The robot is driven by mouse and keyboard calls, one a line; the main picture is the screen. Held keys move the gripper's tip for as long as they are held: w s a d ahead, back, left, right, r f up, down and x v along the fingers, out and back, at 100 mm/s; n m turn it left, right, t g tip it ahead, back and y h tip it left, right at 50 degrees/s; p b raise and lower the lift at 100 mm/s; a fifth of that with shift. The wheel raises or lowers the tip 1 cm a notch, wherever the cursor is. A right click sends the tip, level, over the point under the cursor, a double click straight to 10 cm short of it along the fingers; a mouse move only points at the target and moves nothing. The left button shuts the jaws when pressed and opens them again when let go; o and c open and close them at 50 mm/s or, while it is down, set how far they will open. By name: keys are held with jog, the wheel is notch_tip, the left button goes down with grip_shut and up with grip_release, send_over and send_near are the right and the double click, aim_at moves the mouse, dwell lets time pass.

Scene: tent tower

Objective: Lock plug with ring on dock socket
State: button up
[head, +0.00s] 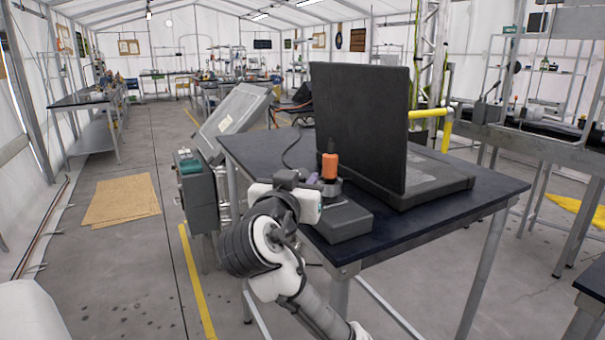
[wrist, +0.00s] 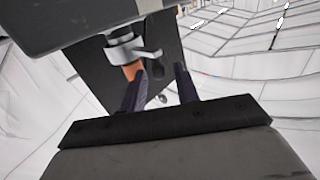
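The orange plug (head: 329,165) stands upright on the grey dock (head: 345,222), near the table's front edge. A grey ring (head: 331,184) shows around its base. In the wrist view the metal ring (wrist: 122,52) has a lever (wrist: 150,55) sticking out to the right, with part of the orange plug (wrist: 132,71) beside it. My gripper (wrist: 162,70) is open, its two dark fingers apart with the lever's end near the gap between them. I cannot tell whether a finger touches the lever. In the head view my wrist is left of the plug and hides part of the dock; the socket is hidden.
A large black open laptop-like case (head: 362,125) stands on the dark table (head: 440,222) just behind and right of the dock. A grey case with a tilted panel (head: 228,122) is left of the table. A yellow handle (head: 430,114) shows behind the laptop.

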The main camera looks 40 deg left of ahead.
jog(key=shift+x, duration=0.9)
jog(key=shift+c, duration=0.3)
grip_shut()
